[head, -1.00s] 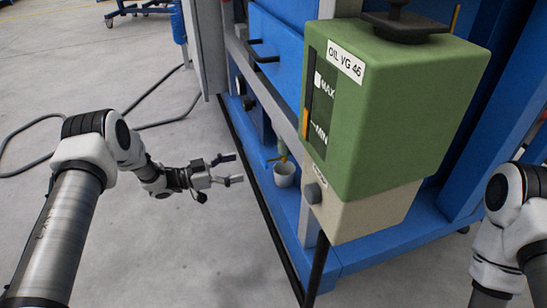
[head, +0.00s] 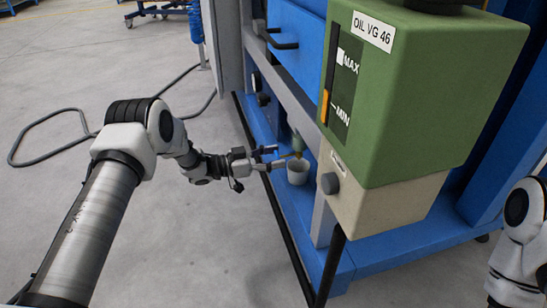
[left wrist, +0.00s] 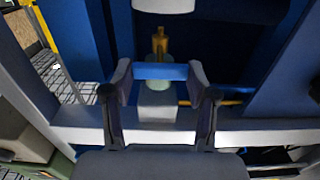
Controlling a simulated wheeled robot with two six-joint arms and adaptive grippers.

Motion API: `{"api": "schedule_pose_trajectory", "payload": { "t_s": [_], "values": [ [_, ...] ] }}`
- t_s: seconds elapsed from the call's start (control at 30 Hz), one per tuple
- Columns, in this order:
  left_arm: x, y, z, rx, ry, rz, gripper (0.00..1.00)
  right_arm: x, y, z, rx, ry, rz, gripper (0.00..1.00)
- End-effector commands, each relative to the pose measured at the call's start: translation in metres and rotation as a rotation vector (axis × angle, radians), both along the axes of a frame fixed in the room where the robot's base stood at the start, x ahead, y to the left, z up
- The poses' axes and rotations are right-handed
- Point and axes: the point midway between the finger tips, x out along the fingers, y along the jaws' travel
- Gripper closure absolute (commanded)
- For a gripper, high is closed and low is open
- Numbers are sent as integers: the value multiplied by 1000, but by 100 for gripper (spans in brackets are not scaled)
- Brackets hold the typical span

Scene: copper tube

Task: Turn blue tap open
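My left gripper (head: 272,158) is open, with its fingers spread towards a small brass fitting (head: 297,154) above a white cup (head: 298,173) in the blue frame. In the left wrist view, a short blue bar (left wrist: 160,71) lies crosswise between the fingertips; it looks like the tap's handle. I cannot tell whether the fingers touch it. The brass fitting (left wrist: 160,42) and a pale green cylinder show behind it, with the cup (left wrist: 165,4) at the top edge. The blue handle is not clear in the head view. My right gripper is out of view.
A green oil tank (head: 430,90) on a beige base (head: 380,200) stands right of the cup, near the gripper. A grey post (head: 325,195) and the blue machine frame (head: 345,265) border the space. The concrete floor at left is open, with a dark hose (head: 50,120).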

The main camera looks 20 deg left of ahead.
Motion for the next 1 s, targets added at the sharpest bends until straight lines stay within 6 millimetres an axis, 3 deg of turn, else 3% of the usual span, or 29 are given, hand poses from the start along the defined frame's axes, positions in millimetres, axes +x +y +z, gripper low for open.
{"api": "schedule_pose_trajectory", "payload": {
  "t_s": [0.47,1.0],
  "values": [
    [0,0,1,53,-77,1,77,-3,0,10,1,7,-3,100],
    [-2,-1,2,306,-452,0,77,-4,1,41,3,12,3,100]
  ]
}}
